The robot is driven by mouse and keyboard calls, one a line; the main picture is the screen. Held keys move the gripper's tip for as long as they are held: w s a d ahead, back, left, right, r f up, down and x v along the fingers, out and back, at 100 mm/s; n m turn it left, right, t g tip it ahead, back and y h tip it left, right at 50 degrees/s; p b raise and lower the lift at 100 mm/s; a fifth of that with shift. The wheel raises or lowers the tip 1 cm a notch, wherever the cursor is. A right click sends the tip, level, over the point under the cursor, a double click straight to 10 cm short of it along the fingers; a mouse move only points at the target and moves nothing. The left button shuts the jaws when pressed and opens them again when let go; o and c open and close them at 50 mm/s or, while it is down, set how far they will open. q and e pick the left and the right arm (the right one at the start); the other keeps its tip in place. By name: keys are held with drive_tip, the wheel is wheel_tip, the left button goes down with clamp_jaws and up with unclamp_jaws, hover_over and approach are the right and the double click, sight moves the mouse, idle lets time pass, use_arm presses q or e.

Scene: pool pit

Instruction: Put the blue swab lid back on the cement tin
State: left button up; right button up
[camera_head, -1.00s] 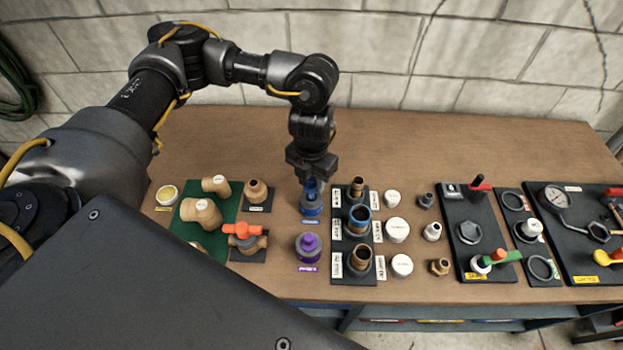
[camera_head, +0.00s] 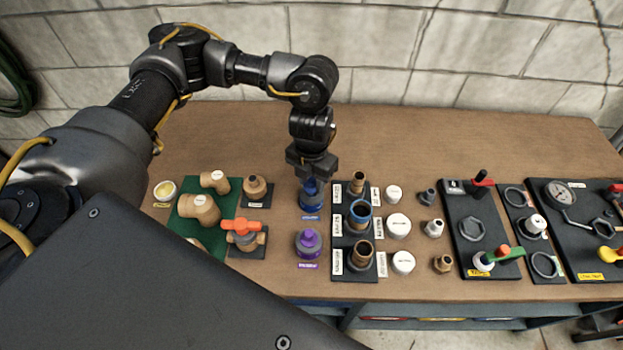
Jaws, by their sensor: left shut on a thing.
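My left gripper (camera_head: 311,178) points straight down over the blue cement tin and is shut on the blue swab lid (camera_head: 311,186). The lid sits at the top of the blue tin (camera_head: 312,203); the fingers partly hide where they meet, so I cannot tell whether it is fully seated. The tin stands upright on the bench behind a purple tin (camera_head: 308,243). My right gripper is not in view.
A black board with pipe stubs (camera_head: 340,268) lies close to the right of the tins. White caps (camera_head: 398,225) stand beyond it. A green mat with tan fittings (camera_head: 222,230) lies to the left. Bare bench (camera_head: 240,140) stretches behind.

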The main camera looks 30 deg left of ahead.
use_arm(q)
drive_tip(key=shift+f, duration=0.2)
drive_tip(key=shift+f+b, duration=0.75)
drive_tip(key=shift+f, duration=0.05)
drive_tip(key=shift+f, duration=0.15)
idle(0.4)
drive_tip(key=o, duration=1.3)
wheel_tip(320, 180, up, 8)
drive_tip(key=p, duration=0.7)
